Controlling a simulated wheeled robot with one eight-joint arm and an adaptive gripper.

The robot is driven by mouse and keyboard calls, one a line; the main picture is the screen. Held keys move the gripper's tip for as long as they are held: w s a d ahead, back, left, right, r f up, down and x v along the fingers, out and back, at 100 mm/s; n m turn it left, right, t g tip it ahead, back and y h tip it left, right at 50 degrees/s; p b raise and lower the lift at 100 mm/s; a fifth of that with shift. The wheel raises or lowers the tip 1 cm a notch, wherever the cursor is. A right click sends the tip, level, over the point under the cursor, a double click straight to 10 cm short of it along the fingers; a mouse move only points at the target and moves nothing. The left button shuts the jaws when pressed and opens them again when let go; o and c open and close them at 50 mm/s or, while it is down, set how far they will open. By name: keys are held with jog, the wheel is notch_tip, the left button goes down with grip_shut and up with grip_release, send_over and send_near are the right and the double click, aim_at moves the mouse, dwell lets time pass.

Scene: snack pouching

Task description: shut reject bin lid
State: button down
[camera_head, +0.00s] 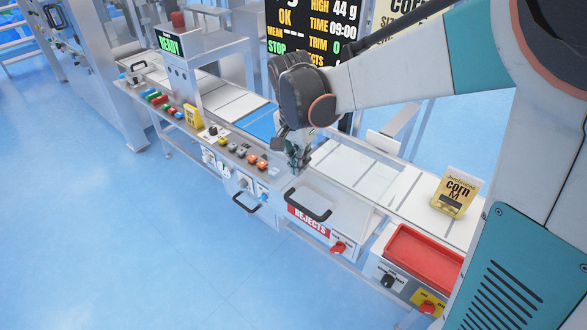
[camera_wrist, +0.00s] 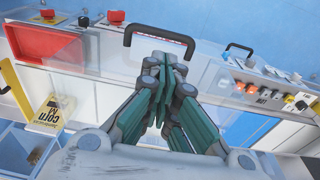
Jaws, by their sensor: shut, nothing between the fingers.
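The reject bin, with its red REJECTS label (camera_head: 308,221), is built into the front of the bench. Its pale, glassy lid (camera_head: 342,206) looks flat or nearly flat over the bin; I cannot tell whether it is fully seated. The lid's black handle (camera_head: 309,208) is at the front edge; it also shows in the wrist view (camera_wrist: 160,32). My gripper (camera_head: 296,170) is shut and empty, above the bench behind and left of the handle in the head view. In the wrist view my gripper (camera_wrist: 165,62) points toward the handle, apparently apart from it.
A red tray (camera_head: 424,258) and a corn pouch (camera_head: 455,192) are to the right. A red knob (camera_head: 338,247) sits beside the label. Several coloured buttons (camera_head: 250,159) and another black handle (camera_head: 246,203) are to the left. The floor in front is clear.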

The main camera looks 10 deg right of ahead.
jog(key=f+b, duration=0.1)
jog(key=f, duration=0.3)
jog(key=d+f+b, duration=0.1)
jog(key=f, duration=0.3)
jog(key=w+f+b, duration=0.1)
jog(key=f+b, duration=0.1)
jog(key=f, duration=0.3)
jog(key=shift+d+f, duration=0.1)
jog(key=shift+d, duration=0.1)
jog(key=f, duration=0.1)
jog(key=f+b, duration=0.2)
jog(key=shift+w+d+f, duration=0.1)
jog(key=shift+d+f, duration=0.1)
jog(key=shift+d, duration=0.1)
notch_tip(320, 180, up, 14)
jog(key=s+a+p, duration=0.1)
jog(key=a+p, duration=0.1)
jog(key=p, duration=0.3)
jog(key=shift+s, duration=0.2)
